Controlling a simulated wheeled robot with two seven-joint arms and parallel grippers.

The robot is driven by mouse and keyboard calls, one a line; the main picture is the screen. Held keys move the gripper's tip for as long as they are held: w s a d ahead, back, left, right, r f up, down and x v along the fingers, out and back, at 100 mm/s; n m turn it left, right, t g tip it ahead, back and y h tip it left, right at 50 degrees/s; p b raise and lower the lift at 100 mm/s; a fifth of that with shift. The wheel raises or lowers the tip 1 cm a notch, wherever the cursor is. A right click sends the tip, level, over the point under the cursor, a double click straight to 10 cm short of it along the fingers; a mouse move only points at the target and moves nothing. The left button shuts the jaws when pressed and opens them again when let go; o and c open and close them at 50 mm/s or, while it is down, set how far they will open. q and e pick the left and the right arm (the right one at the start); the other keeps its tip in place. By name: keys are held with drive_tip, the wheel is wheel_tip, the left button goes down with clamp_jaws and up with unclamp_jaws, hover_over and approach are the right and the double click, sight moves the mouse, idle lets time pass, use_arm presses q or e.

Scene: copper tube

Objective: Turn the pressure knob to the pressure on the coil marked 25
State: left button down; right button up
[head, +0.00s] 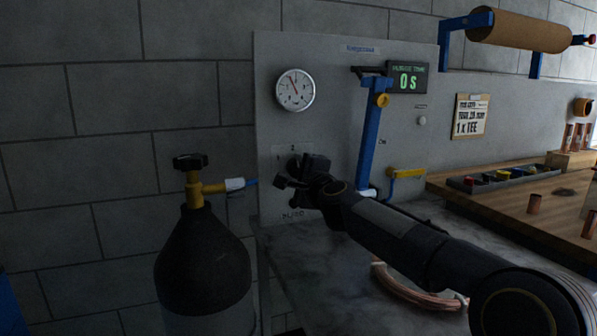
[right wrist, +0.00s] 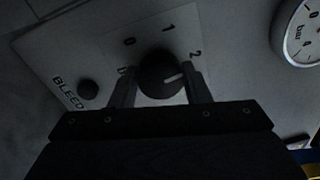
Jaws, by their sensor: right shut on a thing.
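The pressure knob (right wrist: 158,76) is a dark round knob on a pale plate in the right wrist view. Its white mark points right, a little below the figure 2. Figures 0, 1 and 2 stand around it; another marking beside the left finger is partly hidden. My right gripper (head: 290,181) is at the panel in the head view and hides most of the knob. In the wrist view its fingers (right wrist: 160,88) are shut on the knob from both sides. The round gauge (head: 295,90) has its needle up and slightly left. A copper coil (head: 405,291) lies on the bench; no mark on it is readable.
A dark gas bottle (head: 203,260) with a brass valve stands left of the panel. A blue lever (head: 370,140) and a timer (head: 407,78) reading 0 S are right of the gauge. A bleed button (right wrist: 88,89) is near the knob. My right arm crosses the bench.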

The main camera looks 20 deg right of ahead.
drive_tip(key=shift+f+m, duration=0.1)
drive_tip(key=shift+m, duration=0.5)
drive_tip(key=o, duration=1)
drive_tip(key=s, duration=0.7)
drive_tip(key=shift+s+a+b, duration=0.3)
drive_tip(key=shift+s+b, duration=0.1)
